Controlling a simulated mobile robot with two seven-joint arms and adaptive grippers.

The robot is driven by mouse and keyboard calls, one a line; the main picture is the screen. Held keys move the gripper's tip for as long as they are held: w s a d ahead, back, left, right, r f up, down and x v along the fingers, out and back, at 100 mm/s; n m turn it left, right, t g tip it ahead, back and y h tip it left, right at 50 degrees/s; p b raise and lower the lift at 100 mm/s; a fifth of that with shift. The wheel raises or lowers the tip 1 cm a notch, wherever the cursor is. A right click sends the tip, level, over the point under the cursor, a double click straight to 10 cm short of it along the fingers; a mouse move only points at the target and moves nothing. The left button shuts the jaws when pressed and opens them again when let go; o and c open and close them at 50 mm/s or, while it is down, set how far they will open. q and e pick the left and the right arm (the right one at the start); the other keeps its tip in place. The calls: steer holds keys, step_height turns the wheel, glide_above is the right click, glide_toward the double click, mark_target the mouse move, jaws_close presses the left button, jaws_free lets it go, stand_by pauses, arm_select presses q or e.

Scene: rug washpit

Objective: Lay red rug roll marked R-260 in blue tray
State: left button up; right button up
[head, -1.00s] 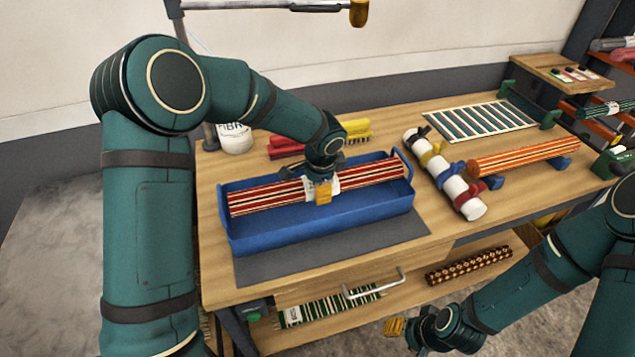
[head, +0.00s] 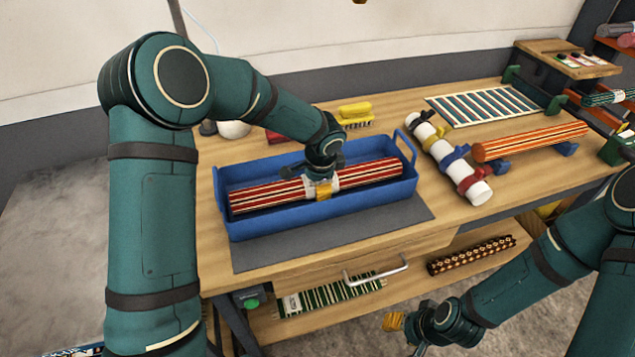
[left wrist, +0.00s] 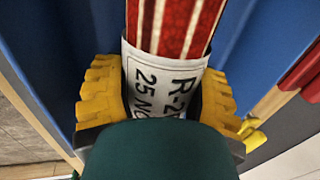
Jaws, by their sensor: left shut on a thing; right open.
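The red rug roll with cream stripes (head: 268,193) is down inside the blue tray (head: 335,214), lying along its length. Whether it touches the tray floor I cannot tell. My left gripper (head: 323,187) is shut around the roll's middle, at its white label. In the left wrist view the yellow fingers (left wrist: 163,100) sit on both sides of the label (left wrist: 160,82), which reads "R-2" and "25 NO"; the rest is hidden. Blue tray surface (left wrist: 70,35) shows beside the roll there. My right gripper (head: 393,321) is open and empty, low in front of the bench.
A white roll with coloured straps (head: 447,160) and an orange roll on blue supports (head: 530,142) lie right of the tray. A yellow brush (head: 355,113) lies behind it. A grey mat (head: 300,249) lies under the tray's front. Green (head: 335,296) and brown rugs lie on the lower shelf.

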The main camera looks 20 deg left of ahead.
arm_select(q)
steer(key=shift+f+b, duration=0.45)
steer(key=shift+f, duration=0.05)
steer(key=o, duration=1.3)
steer(key=shift+o, duration=0.2)
